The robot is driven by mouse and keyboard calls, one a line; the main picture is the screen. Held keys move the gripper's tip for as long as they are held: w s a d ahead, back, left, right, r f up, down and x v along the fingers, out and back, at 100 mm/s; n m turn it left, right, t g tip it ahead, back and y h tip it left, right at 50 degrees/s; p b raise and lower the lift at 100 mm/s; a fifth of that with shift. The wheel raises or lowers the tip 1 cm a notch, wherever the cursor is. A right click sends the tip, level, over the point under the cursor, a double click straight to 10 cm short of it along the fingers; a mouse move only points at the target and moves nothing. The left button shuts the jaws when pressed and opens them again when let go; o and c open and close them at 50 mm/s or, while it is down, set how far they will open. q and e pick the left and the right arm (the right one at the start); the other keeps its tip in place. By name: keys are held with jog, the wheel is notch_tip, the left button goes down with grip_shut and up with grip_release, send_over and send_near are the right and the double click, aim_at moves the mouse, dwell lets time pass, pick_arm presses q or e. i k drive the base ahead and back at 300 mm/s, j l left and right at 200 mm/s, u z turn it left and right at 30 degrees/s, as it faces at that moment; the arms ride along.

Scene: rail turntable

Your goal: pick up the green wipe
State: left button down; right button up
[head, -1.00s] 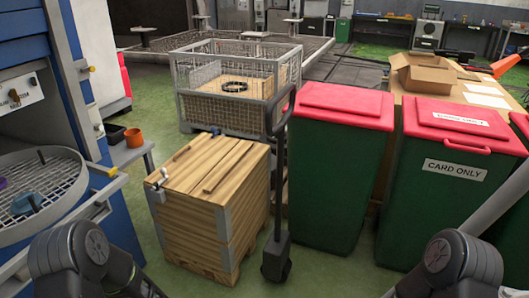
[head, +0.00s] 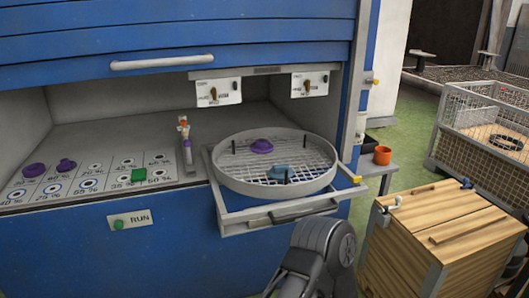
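I see no cloth that I can clearly make out as the green wipe. Neither of my grippers is in view. Only a dark joint of one of my arms shows at the bottom, in front of the pulled-out drawer.
The blue cabinet (head: 90,250) is open under its raised shutter. A round mesh tray (head: 225,178) with a purple and a blue piece sits on the pulled-out drawer (head: 238,228). A wooden crate (head: 395,260), an orange cup (head: 382,155) and a wire cage (head: 460,150) stand right.

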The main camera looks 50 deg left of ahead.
aim_at(138, 174)
jog(key=u, duration=2.6)
